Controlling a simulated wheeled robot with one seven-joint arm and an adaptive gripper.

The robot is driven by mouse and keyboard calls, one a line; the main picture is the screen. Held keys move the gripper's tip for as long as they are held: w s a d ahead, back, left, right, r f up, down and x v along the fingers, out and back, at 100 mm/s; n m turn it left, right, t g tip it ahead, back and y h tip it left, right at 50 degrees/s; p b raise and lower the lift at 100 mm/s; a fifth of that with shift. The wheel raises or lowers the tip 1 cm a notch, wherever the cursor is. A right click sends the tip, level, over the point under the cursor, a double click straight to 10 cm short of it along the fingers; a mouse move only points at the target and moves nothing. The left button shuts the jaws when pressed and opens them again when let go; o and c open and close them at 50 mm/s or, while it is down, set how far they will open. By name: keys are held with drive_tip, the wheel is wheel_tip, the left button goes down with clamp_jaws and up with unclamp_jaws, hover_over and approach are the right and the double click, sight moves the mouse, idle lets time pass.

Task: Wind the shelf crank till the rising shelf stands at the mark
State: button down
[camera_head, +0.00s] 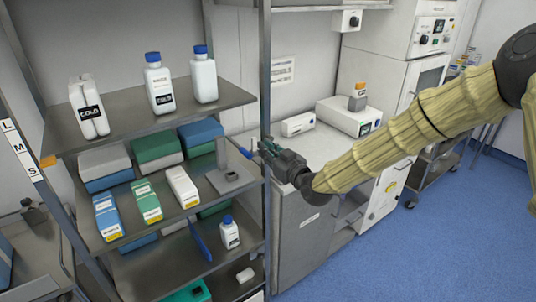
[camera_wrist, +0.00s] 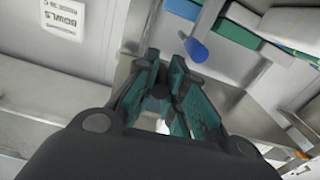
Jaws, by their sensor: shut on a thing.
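My gripper (camera_head: 270,147) is at the shelf rack's front right post, its teal fingers closed around a dark part that I take to be the shelf crank's grip. In the wrist view my gripper (camera_wrist: 166,80) has this dark round piece (camera_wrist: 158,90) between its fingers. A blue rod end (camera_head: 246,154) sticks out just left of the fingers; a blue end also shows in the wrist view (camera_wrist: 196,50). The upper shelf (camera_head: 135,122) bears white bottles. An orange pointer (camera_head: 48,161) at its left end is beside a strip marked L, M, S (camera_head: 20,150), near the S.
Lower shelves hold boxes (camera_head: 145,200) and a small blue-capped bottle (camera_head: 229,233). A blue bar (camera_head: 201,241) slants by the middle shelf. A grey cabinet (camera_head: 305,225) stands close behind my gripper. Blue floor (camera_head: 450,240) is open at the right.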

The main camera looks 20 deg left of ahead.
sight(272, 137)
drive_tip(key=m+b, duration=0.1)
drive_tip(key=r+m, duration=0.1)
drive_tip(key=m, duration=0.1)
drive_tip(key=m+b, duration=0.1)
drive_tip(key=shift+w+d+r+b, duration=0.1)
drive_tip(key=shift+r+b, duration=0.2)
drive_tip(key=shift+r, duration=0.05)
drive_tip(key=m, duration=0.1)
drive_tip(key=r+m+b, duration=0.1)
drive_tip(key=m, duration=0.1)
drive_tip(key=shift+w+d, duration=0.15)
drive_tip(key=shift+w, duration=0.05)
drive_tip(key=m+b, duration=0.2)
drive_tip(key=m, duration=0.1)
drive_tip(key=w+r+m+b, duration=0.1)
drive_tip(key=shift+d+r, duration=0.1)
drive_tip(key=shift+d, duration=0.25)
drive_tip(key=shift+w+d+r+m+b, duration=0.2)
drive_tip(key=shift+m+b, duration=0.15)
drive_tip(key=shift+m, duration=0.4)
drive_tip(key=shift+w+d+r+m+b, duration=0.15)
drive_tip(key=shift+m+b, duration=0.15)
drive_tip(key=shift+m, duration=0.45)
drive_tip(key=c, duration=1.4)
unclamp_jaws()
drive_tip(key=shift+s+a+f, duration=0.1)
